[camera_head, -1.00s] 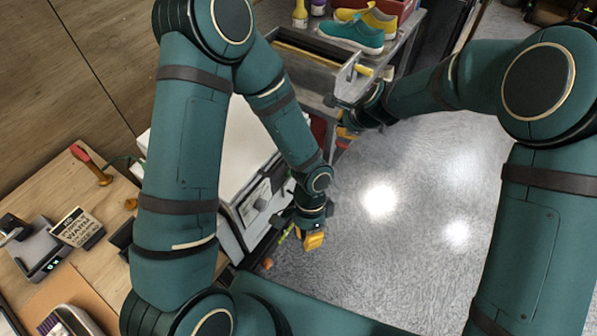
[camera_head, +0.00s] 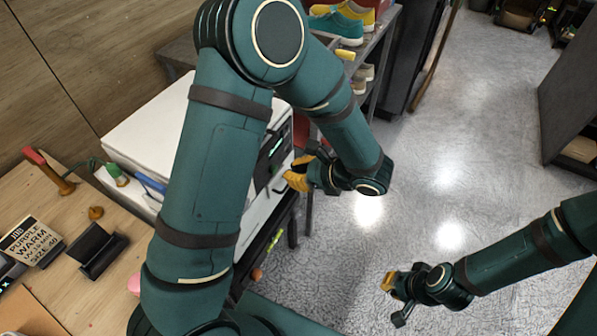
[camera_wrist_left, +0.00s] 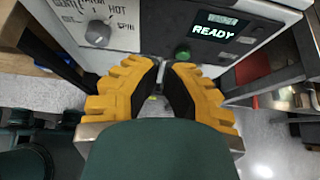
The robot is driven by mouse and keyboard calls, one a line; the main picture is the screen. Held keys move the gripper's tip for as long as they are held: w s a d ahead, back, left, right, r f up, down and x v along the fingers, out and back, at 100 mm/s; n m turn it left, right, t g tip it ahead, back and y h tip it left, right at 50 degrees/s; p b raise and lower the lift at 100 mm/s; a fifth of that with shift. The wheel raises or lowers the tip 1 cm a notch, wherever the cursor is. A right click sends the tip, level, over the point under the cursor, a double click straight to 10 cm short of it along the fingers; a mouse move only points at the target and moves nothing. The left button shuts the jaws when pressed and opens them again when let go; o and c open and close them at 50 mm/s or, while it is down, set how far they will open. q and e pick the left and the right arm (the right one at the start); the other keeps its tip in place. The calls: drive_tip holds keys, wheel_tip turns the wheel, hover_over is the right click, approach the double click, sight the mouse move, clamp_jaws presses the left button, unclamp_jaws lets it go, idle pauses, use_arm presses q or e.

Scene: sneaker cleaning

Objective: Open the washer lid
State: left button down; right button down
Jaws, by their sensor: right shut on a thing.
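The white washer (camera_head: 150,130) stands left of centre in the head view, with its flat lid down. My left arm covers part of it. Its front panel has a lit display (camera_head: 271,147); the left wrist view shows this display reading READY (camera_wrist_left: 226,28), a grey knob (camera_wrist_left: 98,33) and a green button (camera_wrist_left: 183,54). My left gripper (camera_head: 297,172) is at the washer's front, below the panel. Its yellow fingers (camera_wrist_left: 164,75) are open with a narrow gap and nothing visible between them. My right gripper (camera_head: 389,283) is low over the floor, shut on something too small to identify.
A shelf with shoes (camera_head: 338,25) stands behind the washer. The floor (camera_head: 440,150) to the right is open.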

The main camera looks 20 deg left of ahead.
use_arm(q)
drive_tip(key=b+x, duration=0.1)
drive_tip(key=x, duration=0.6)
drive_tip(key=shift+f, duration=0.15)
drive_tip(key=r, duration=0.4)
drive_tip(key=shift+a+r, duration=0.1)
drive_tip(key=shift+a, duration=0.25)
